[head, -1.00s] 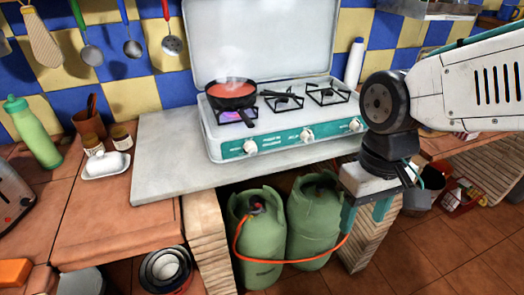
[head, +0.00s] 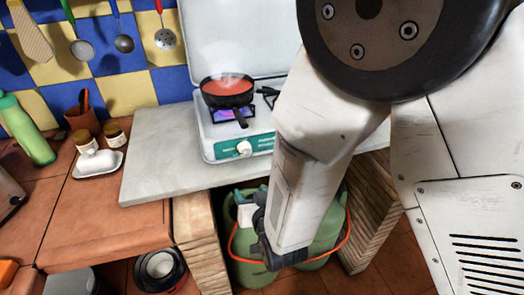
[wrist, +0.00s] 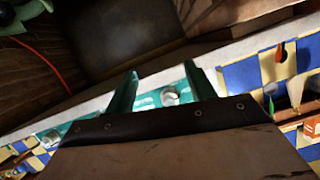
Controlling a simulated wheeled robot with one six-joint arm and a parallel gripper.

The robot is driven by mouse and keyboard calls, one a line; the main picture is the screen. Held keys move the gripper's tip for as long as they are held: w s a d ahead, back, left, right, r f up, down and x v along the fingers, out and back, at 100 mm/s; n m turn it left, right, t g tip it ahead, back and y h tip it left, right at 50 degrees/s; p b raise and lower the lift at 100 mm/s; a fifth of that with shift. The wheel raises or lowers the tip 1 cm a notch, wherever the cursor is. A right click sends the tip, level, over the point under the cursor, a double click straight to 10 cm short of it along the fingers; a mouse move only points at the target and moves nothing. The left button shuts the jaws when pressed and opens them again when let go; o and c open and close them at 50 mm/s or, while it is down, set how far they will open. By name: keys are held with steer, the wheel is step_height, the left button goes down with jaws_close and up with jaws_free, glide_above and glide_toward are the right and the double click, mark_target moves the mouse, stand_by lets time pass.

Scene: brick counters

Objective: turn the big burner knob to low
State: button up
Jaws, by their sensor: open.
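The left burner knob (head: 244,148) is a round white knob on the stove's teal front panel (head: 225,149). It sits below the burner with the pan. In the wrist view that knob (wrist: 170,95) shows between the two teal fingers of my gripper (wrist: 162,82). A second knob (wrist: 52,137) shows farther left there. In the head view my gripper (head: 250,190) is below and in front of the left knob, apart from it. It is open and empty. My arm hides the right side of the stove and its other knobs.
A black pan (head: 227,90) of red food steams over a lit burner, its handle toward the front. Green gas bottles (head: 325,235) with an orange hose stand under the grey slab (head: 150,155). A white dish (head: 97,165) and jars stand on the left counter.

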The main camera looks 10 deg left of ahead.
mark_target(247, 155)
step_height(247, 155, up, 7)
steer(key=w+m+t+y, duration=0.1)
steer(key=w+t, duration=0.1)
steer(key=t, duration=0.1)
steer(key=x, duration=0.7)
steer(key=shift+w, duration=0.3)
steer(key=c, duration=1)
